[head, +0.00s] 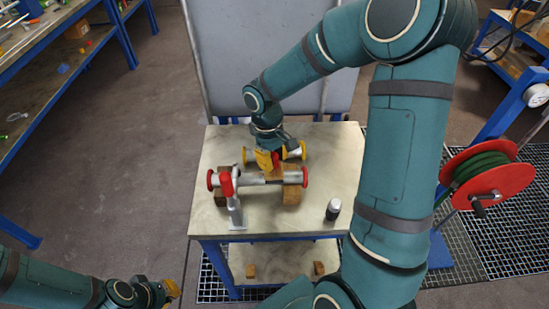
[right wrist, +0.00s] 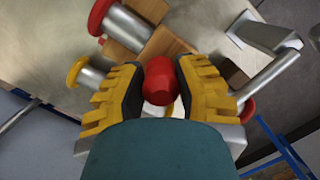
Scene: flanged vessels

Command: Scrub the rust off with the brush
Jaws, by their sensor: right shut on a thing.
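My right gripper (head: 265,160) is over the work table, at the grey flanged vessel (head: 256,179) with red ends. In the right wrist view its yellow-padded fingers (right wrist: 160,88) are shut on a red rounded piece (right wrist: 160,78), which looks like the handle of the brush, seen end-on. The brush's bristles are hidden, and I cannot tell whether they touch the vessel. The vessel lies level on wooden blocks (head: 292,195). No rust can be made out clearly. My left gripper (head: 172,290) is low at the left, away from the table, its opening unclear.
A second vessel with yellow ends (head: 248,156) lies behind the first. A red hose reel (head: 488,175) is to the right.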

